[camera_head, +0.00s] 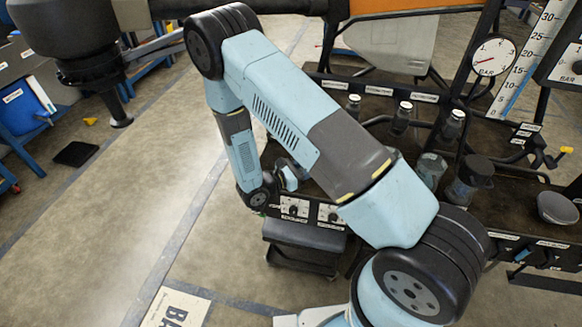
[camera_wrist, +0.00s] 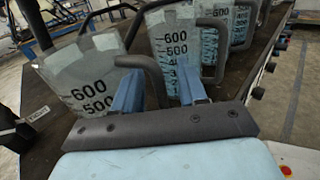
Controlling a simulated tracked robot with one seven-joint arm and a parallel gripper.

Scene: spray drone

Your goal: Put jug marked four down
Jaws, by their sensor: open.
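In the wrist view my gripper (camera_wrist: 158,88) is open, with its two blue fingers apart. The dark handle (camera_wrist: 154,72) of the nearest clear measuring jug (camera_wrist: 84,76) passes between the fingers; I cannot tell whether they touch it. This jug stands on a dark bench top. Behind it stand a second jug (camera_wrist: 172,38) and more like it, in a row. They show 600 and 500 scale marks. No mark four is readable on any of them. In the head view my arm largely hides my gripper and the jugs.
The head view shows a dark bench with several capped bottles (camera_head: 403,118), a round gauge (camera_head: 493,57), a tall scale (camera_head: 532,62) and a front panel with knobs (camera_head: 296,208). A drone part (camera_head: 70,28) hangs at upper left. The floor at left is mostly clear.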

